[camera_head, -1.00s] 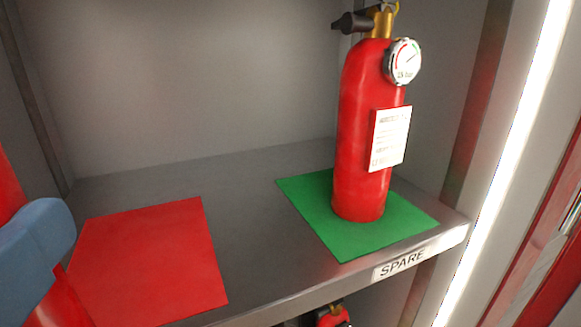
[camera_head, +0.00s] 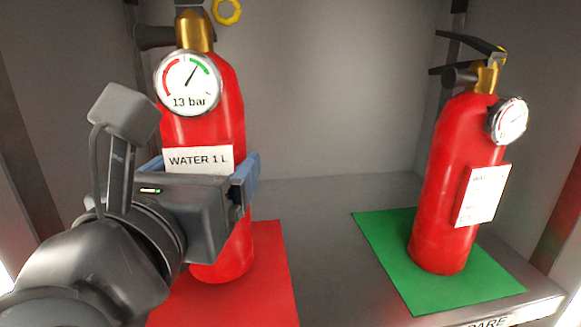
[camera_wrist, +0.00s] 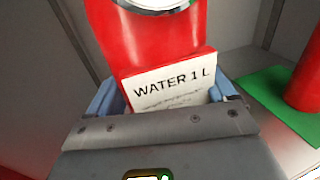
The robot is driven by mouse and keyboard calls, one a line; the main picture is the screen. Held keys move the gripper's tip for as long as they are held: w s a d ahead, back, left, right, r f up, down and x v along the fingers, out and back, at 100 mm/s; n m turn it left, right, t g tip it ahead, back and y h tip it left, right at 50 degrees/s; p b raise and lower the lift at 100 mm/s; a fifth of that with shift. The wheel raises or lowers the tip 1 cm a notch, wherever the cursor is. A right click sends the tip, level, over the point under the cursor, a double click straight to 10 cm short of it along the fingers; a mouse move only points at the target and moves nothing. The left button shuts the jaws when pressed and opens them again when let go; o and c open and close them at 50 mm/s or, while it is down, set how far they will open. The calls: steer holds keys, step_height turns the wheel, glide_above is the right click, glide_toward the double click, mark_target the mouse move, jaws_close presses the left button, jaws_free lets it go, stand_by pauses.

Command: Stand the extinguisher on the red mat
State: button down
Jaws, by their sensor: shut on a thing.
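A red extinguisher (camera_head: 228,110) with a "WATER 1 L" label and a gauge reading 13 bar is upright in my gripper (camera_head: 212,178). The blue jaw pads are shut on its body from both sides. In the wrist view the extinguisher (camera_wrist: 150,45) fills the space between the pads. Its base is over the red mat (camera_head: 272,290). My arm hides part of the body and of the mat, and I cannot tell whether the base touches the mat.
A second red extinguisher (camera_head: 440,190) stands upright on a green mat (camera_head: 400,265) to the right. Grey shelf surface (camera_head: 325,235) lies bare between the mats. The cabinet's back wall (camera_head: 340,100) is close behind.

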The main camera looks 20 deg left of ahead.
steer(key=shift+f+p, duration=0.35)
steer(key=shift+f, duration=1.25)
jaws_free()
steer(key=shift+f, duration=0.25)
steer(key=shift+r, duration=0.2)
steer(key=shift+s+f, duration=0.15)
steer(key=shift+s, duration=0.25)
steer(key=b+v, duration=0.3)
steer(key=v, duration=0.8)
steer(key=shift+s, duration=0.15)
